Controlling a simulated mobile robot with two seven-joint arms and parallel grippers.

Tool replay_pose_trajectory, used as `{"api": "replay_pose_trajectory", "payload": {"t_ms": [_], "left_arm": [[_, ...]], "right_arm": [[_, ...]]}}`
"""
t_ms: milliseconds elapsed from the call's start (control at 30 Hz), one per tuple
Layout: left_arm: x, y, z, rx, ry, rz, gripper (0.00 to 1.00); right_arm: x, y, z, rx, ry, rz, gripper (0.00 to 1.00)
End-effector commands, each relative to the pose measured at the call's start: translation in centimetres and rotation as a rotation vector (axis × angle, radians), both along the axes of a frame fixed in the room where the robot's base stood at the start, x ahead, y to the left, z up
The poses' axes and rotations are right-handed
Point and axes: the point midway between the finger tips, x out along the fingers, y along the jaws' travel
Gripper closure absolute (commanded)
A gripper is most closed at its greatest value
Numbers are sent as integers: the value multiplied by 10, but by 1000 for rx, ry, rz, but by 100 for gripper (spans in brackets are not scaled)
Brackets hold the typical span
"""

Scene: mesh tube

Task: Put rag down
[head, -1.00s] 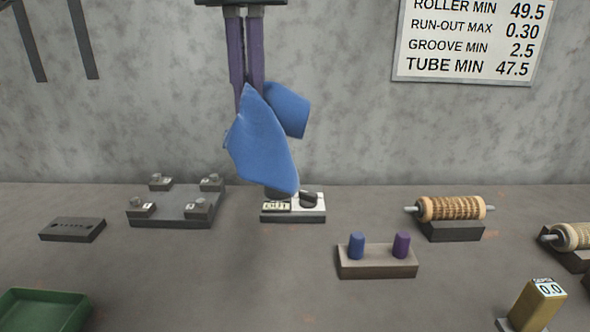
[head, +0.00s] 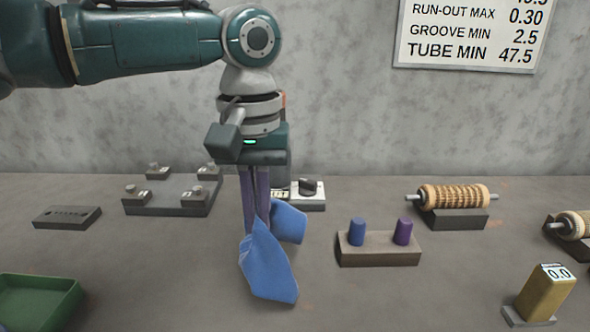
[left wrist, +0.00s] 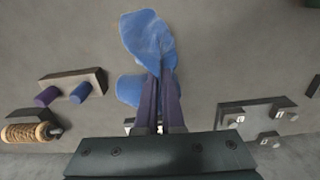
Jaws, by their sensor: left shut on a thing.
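The blue rag (head: 267,262) hangs draped from my left gripper (head: 257,215), in front of the labelled switch block and left of the peg stand. Its lower end is close to the tabletop; I cannot tell whether it touches. The left gripper's purple fingers point down and are shut on the rag. In the left wrist view the rag (left wrist: 148,40) spreads out beyond the fingertips (left wrist: 159,72), with a second fold to the left. My right gripper is not in view.
A block with blue and purple pegs (head: 378,250) stands right of the rag. A ribbed roller on a stand (head: 453,219), a gold gauge (head: 545,292), a green tray (head: 40,300), a grey fixture plate (head: 172,207) and a dark slotted block (head: 68,217) surround it. The table front centre is bare.

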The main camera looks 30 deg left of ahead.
Motion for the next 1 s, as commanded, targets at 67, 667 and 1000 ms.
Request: {"api": "replay_pose_trajectory", "payload": {"t_ms": [67, 667, 1000], "left_arm": [[0, 0, -7, 1, 0, 0, 100], [0, 0, -10, 0, 0, 0, 68], [0, 0, -10, 0, 0, 0, 30]], "right_arm": [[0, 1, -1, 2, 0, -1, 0], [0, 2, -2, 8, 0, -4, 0], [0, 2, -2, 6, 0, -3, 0]]}}
